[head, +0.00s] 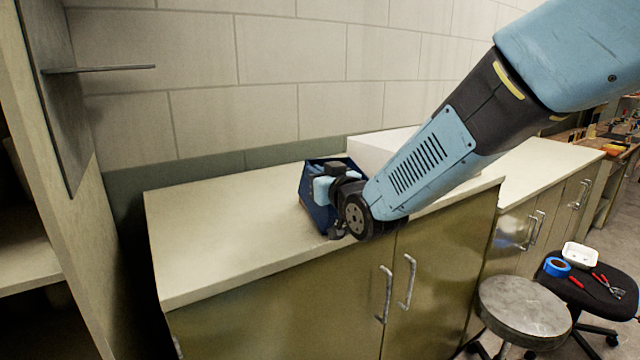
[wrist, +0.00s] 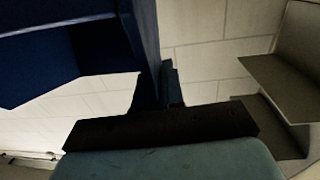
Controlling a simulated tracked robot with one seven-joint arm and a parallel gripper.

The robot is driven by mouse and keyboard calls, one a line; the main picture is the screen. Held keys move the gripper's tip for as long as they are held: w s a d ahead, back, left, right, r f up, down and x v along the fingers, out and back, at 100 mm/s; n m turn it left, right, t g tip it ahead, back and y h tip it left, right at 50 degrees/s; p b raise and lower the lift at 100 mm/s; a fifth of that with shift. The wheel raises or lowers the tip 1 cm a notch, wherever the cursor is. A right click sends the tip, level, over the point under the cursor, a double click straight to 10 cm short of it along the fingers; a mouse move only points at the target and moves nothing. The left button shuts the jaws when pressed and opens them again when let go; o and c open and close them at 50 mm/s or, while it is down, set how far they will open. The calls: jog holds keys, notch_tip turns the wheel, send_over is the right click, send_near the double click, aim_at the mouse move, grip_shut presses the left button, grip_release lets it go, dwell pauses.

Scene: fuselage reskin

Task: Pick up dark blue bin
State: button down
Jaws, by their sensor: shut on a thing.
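The dark blue bin (head: 311,212) is at the middle of the pale countertop in the head view, partly hidden behind my gripper (head: 329,190) and wrist. In the wrist view the bin (wrist: 95,45) fills the upper left, with its wall running down to the jaws. My gripper (wrist: 160,98) is shut on that wall. One finger shows on the right side of the wall; the other is hard to make out. I cannot tell whether the bin touches the countertop or is slightly above it.
The countertop (head: 215,215) is clear to the left of the bin. A white box (head: 380,150) stands behind it on the right. A tall shelf unit (head: 50,190) is at the left. A round stool (head: 525,310) and a black stool (head: 590,290) with tools stand at the right.

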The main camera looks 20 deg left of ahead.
jog(key=s+d+r, duration=0.9)
jog(key=s+r, duration=0.1)
jog(key=r, duration=0.1)
jog(key=shift+s+r, duration=0.35)
jog(key=shift+r, duration=0.05)
